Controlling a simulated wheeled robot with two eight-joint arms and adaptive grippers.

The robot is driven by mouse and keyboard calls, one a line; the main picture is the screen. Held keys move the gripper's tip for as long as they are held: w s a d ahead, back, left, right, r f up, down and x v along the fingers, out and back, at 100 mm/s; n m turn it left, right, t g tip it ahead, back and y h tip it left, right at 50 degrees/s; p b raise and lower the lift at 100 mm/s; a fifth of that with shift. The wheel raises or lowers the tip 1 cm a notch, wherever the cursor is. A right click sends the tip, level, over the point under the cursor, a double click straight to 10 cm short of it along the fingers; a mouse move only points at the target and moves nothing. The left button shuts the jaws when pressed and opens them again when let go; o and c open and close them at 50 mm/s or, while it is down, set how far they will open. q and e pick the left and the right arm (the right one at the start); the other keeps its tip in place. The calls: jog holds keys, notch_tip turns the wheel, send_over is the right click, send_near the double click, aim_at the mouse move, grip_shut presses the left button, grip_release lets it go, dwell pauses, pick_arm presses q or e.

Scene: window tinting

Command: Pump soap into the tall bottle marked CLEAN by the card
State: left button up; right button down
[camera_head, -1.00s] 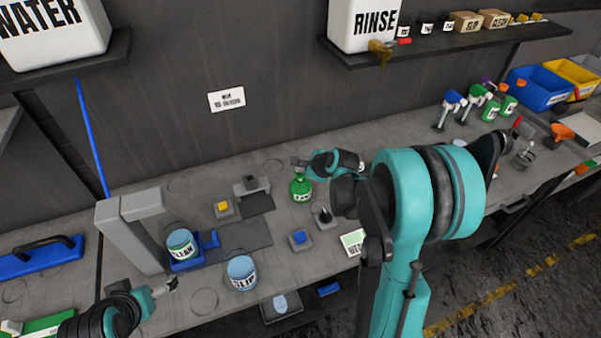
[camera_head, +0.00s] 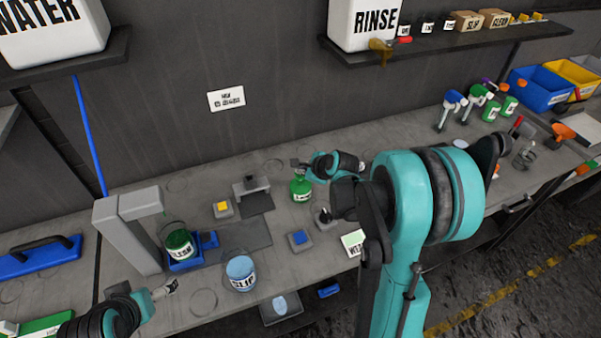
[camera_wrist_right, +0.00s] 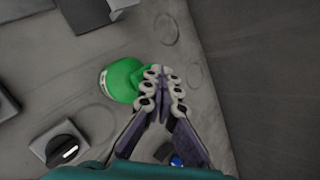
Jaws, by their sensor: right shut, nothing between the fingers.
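The container marked CLEAN (camera_head: 179,245) stands upright at the blue holder, beside the grey post; its body looks dark green. A green soap bottle (camera_head: 301,190) with a white label stands at mid-table. It also shows in the right wrist view (camera_wrist_right: 119,80). My right gripper (camera_head: 299,163) is shut and empty at the soap bottle's top; its fingers (camera_wrist_right: 163,85) hide the pump head, and I cannot tell whether they touch it. My left gripper (camera_head: 171,286) hangs low, left of the container marked SLIP (camera_head: 241,274); its finger state is unclear. A small card (camera_head: 353,243) lies near the front edge.
A yellow button (camera_head: 222,208), a blue button (camera_head: 299,238) and a black knob (camera_head: 325,217) sit around the soap bottle. Spray bottles (camera_head: 473,103) stand at the far right.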

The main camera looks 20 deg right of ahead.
jog(key=shift+f, duration=0.2)
jog(key=shift+r, duration=0.1)
dwell(0.4)
jog(key=shift+r+p, duration=0.85)
jog(key=shift+r, duration=0.35)
notch_tip(320, 180, up, 5)
jog(key=p, duration=0.3)
jog(key=shift+p, duration=0.3)
jog(key=shift+w, duration=0.1)
dwell(1.2)
